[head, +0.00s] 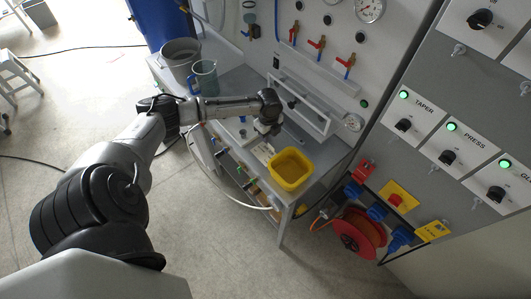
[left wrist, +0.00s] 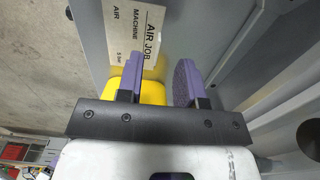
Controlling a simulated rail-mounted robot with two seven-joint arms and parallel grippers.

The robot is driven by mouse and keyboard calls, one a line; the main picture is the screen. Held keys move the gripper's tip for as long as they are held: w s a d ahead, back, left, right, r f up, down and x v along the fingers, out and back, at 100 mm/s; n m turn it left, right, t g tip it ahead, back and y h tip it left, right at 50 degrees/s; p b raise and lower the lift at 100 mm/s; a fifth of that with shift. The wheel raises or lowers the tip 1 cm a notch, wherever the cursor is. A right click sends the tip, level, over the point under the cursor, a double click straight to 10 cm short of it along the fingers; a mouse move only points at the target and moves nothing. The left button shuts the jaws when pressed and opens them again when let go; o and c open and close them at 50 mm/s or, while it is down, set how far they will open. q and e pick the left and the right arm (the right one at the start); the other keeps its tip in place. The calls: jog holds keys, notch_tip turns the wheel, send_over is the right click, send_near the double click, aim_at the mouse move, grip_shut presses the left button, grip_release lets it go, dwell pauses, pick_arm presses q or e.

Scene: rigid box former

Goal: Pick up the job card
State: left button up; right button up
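The job card (left wrist: 130,28) is a cream card with black print, "AIR JOB" and "MACHINE AIR" among it. In the left wrist view it lies flat on the grey bench at the upper left, near the bench edge. In the head view, a small pale patch (head: 263,152) beside the yellow bin looks like the card. My left gripper (head: 267,130) is above the bench, close to that patch. In the left wrist view its two purple-padded fingers (left wrist: 160,82) are apart with nothing between them. My right gripper is not in view.
A yellow bin (head: 291,167) stands at the bench's near right corner, also showing below the fingers in the left wrist view (left wrist: 153,91). A rail frame (head: 302,103) backs the bench. A blue jug (head: 204,76) and grey bucket (head: 180,56) stand at its far left.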

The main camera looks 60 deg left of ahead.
aim_at(265, 152)
pick_arm(q)
jog(key=shift+d+f, duration=0.15)
jog(key=shift+f, duration=2.6)
jog(key=shift+c, duration=0.4)
grip_shut()
